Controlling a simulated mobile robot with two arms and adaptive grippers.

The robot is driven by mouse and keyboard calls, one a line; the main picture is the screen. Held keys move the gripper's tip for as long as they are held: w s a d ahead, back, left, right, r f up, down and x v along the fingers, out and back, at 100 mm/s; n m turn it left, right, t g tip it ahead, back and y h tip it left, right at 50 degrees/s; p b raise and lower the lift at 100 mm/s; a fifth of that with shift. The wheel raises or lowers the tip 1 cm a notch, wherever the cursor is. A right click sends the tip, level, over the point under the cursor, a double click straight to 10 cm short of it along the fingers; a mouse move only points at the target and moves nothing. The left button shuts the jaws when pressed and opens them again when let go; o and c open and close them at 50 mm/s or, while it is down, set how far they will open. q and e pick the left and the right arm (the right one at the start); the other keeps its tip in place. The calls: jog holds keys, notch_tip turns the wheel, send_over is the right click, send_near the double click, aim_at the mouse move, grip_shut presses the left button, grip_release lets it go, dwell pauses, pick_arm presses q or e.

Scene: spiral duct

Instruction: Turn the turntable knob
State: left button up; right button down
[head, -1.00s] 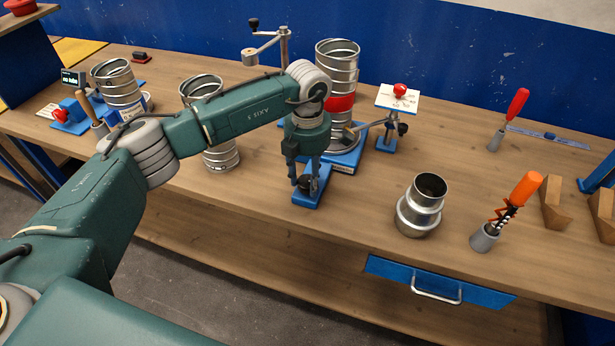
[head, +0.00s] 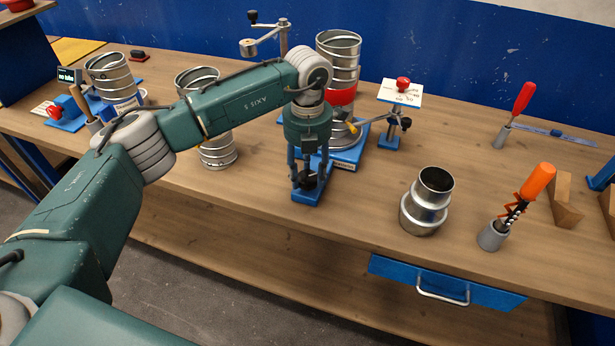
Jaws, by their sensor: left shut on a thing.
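The turntable (head: 346,157) is a blue base near the middle of the bench, with a blue extension (head: 312,195) toward the front edge. A dark knob (head: 307,181) sits on that extension, mostly covered by my fingers. A spiral metal duct (head: 338,62) with a red band stands upright on the turntable, its lower part partly hidden by my wrist. My left gripper (head: 308,178) points down from above and is shut on the knob. My right gripper is out of view.
A dial plate with a red knob (head: 403,82) stands right of the turntable. A metal reducer (head: 425,205), an orange-handled tool (head: 537,182) and a red-handled tool (head: 524,97) stand further right. Another duct (head: 217,150) is behind my arm. A blue drawer (head: 445,283) hangs under the bench edge.

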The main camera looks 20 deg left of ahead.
aim_at(308, 176)
pick_arm(q)
jog(key=n+b, duration=0.2)
jog(key=n, duration=0.3)
jog(key=shift+n, duration=0.4)
jog(key=n+b, duration=0.1)
jog(key=n, duration=0.4)
jog(key=shift+r, duration=0.1)
jog(key=shift+w, duration=0.1)
jog(key=o, duration=1.2)
jog(key=shift+c, duration=0.2)
notch_tip(308, 176, up, 12)
